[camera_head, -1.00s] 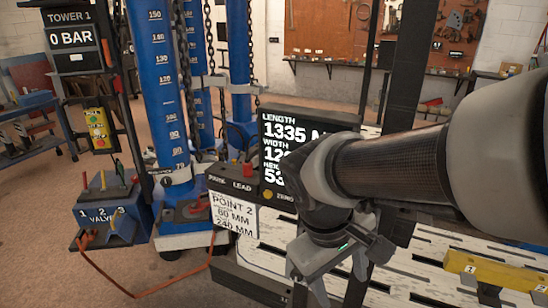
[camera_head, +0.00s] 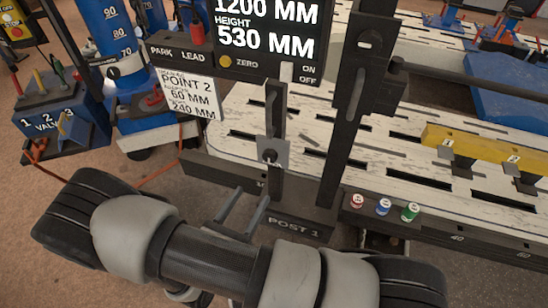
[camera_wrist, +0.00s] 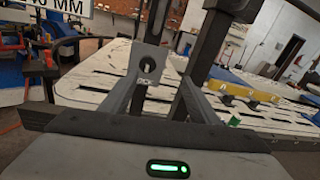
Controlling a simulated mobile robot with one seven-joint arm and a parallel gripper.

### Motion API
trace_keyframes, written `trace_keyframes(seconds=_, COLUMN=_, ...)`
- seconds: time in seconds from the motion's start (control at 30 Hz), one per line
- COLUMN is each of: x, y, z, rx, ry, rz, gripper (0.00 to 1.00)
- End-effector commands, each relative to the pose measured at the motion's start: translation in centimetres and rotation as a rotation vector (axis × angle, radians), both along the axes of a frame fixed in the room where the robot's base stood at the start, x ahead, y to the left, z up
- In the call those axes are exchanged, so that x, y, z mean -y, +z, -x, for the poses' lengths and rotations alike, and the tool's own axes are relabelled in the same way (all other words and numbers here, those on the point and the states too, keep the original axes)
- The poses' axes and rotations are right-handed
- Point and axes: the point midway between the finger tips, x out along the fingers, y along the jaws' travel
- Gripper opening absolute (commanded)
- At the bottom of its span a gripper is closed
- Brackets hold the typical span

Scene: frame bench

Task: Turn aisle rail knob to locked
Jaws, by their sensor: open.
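A grey plate (camera_head: 273,153) with a small dark round knob (camera_head: 269,156) stands on a thin dark upright at the near edge of the slotted bench. In the wrist view the same plate (camera_wrist: 151,64) shows ahead, between my two fingers, with a dark round centre. My gripper (camera_head: 252,195) is open and empty, just in front of and below the plate in the head view. The fingers look apart from the knob.
A thick dark post (camera_head: 345,130) stands right of the upright, above the "POST 1" base (camera_head: 300,229). A display (camera_head: 265,38) hangs above. Red, blue and green caps (camera_head: 383,207) line the bench edge. A yellow bar (camera_head: 475,146) lies on the bench. The valve box (camera_head: 50,115) is left.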

Motion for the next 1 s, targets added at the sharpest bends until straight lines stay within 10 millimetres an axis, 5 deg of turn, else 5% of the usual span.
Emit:
trace_keyframes(seconds=0.1, x=-1.0, y=-2.5, z=0.7, rx=-0.005, ry=0.099, rz=0.061, gripper=0.55)
trace_keyframes(seconds=0.33, x=-0.8, y=-3.0, z=-0.4, rx=-0.005, ry=0.127, rz=0.078, gripper=0.55)
trace_keyframes(seconds=1.0, x=3.9, y=-3.0, z=-13.2, rx=-0.006, ry=0.122, rz=0.077, gripper=0.55)
